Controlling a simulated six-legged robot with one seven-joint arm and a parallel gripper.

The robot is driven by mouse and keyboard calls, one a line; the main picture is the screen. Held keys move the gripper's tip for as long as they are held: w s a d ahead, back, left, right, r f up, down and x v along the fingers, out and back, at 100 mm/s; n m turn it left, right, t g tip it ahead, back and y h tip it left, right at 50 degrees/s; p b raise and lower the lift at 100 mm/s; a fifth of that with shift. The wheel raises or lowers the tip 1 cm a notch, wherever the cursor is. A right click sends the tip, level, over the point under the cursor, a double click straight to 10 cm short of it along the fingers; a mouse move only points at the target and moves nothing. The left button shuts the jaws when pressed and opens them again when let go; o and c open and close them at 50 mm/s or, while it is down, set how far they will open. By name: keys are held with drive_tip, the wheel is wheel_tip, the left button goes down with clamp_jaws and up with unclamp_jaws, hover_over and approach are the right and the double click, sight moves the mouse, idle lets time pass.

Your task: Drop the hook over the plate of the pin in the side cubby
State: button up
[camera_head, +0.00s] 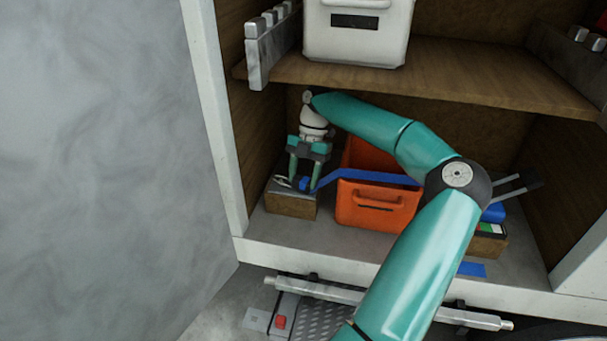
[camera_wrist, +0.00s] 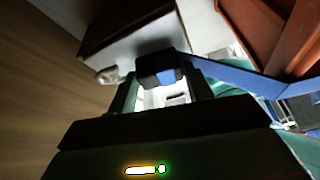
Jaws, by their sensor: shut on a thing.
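In the head view my gripper (camera_head: 304,182) points down at the left side of the lower cubby, its two green fingers shut on a blue piece at the end of a blue strap (camera_head: 365,176). I take this piece to be the hook end; its shape is mostly hidden by the fingers. Below is a wooden block with a grey metal top plate (camera_head: 291,206). The gripped piece is at or just above the plate; contact cannot be told. In the wrist view the strap (camera_wrist: 235,76) runs right from the dark-and-blue held piece (camera_wrist: 165,77). A small rounded metal end (camera_wrist: 107,76) shows left of it; the pin is not clear.
An orange bin (camera_head: 372,206) stands right of the block, with the strap crossing over it. The cubby's left wall (camera_head: 232,115) is close to my gripper. A shelf (camera_head: 440,75) with a white bin (camera_head: 358,35) is above. Another wooden block (camera_head: 487,246) stands at the right.

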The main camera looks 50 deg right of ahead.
drive_tip(key=shift+s+d+f, duration=0.1)
drive_tip(key=shift+d+f, duration=0.05)
drive_tip(key=shift+f, duration=0.15)
drive_tip(key=o, duration=1.3)
drive_tip(key=v, duration=0.5)
drive_tip(key=shift+d+r, duration=0.15)
drive_tip(key=shift+d, duration=0.25)
drive_tip(key=w+d, duration=0.2)
drive_tip(key=d, duration=0.9)
drive_tip(key=shift+w+a, duration=0.1)
